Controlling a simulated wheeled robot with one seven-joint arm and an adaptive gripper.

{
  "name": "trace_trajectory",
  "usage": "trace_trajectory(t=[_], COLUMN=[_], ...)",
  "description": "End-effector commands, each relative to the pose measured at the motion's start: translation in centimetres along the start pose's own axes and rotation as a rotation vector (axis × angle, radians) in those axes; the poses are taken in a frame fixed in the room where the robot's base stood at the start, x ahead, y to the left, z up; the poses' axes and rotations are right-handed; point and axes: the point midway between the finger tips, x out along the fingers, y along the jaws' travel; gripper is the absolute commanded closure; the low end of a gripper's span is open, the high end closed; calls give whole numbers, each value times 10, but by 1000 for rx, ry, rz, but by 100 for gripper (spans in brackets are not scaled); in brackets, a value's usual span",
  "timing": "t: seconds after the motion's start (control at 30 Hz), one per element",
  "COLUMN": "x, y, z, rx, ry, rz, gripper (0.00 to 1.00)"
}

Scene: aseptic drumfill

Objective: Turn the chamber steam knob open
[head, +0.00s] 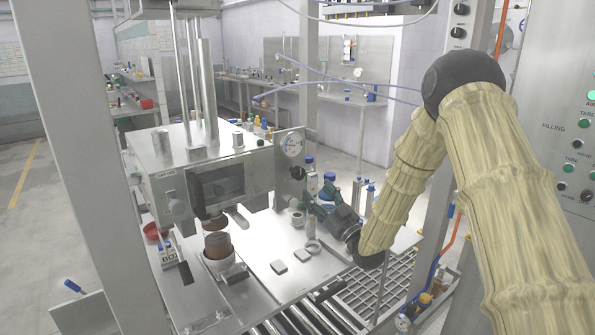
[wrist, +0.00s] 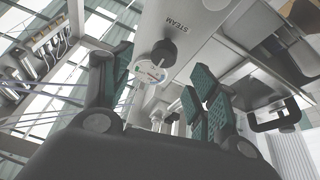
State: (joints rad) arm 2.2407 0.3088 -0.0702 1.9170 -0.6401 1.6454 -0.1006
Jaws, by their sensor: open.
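The steam knob is a dark round knob (wrist: 163,53) beside the printed word STEAM in the wrist view. It also shows in the head view as a small black knob (head: 297,172) on the right end of the steel chamber (head: 165,148), below the gauge. My gripper (wrist: 158,82) is open, with its green-padded fingers spread to either side in the wrist view. The knob appears between them and farther off, with no contact visible. In the head view my gripper (head: 326,195) is at the right of the chamber, below and right of the knob.
A round gauge (head: 291,146) sits just above the knob. Blue-capped bottles (head: 309,165) stand behind my gripper. A steel upright (head: 75,130) stands at left.

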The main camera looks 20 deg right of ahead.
Motion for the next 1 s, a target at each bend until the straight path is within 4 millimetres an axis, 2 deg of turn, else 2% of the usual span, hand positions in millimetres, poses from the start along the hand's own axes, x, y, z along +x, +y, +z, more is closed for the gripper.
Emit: trace_trajectory(t=[0.2, 0.5, 0.7, 1.0], x=[38, 82, 97, 99], y=[-6, -4, -3, -3], z=[-2, -2, -1, 0], rx=[3, 1, 2, 2], ry=[1, 1, 0, -1], rz=[-8, -6, -4, -3], gripper=[40, 40, 40, 40])
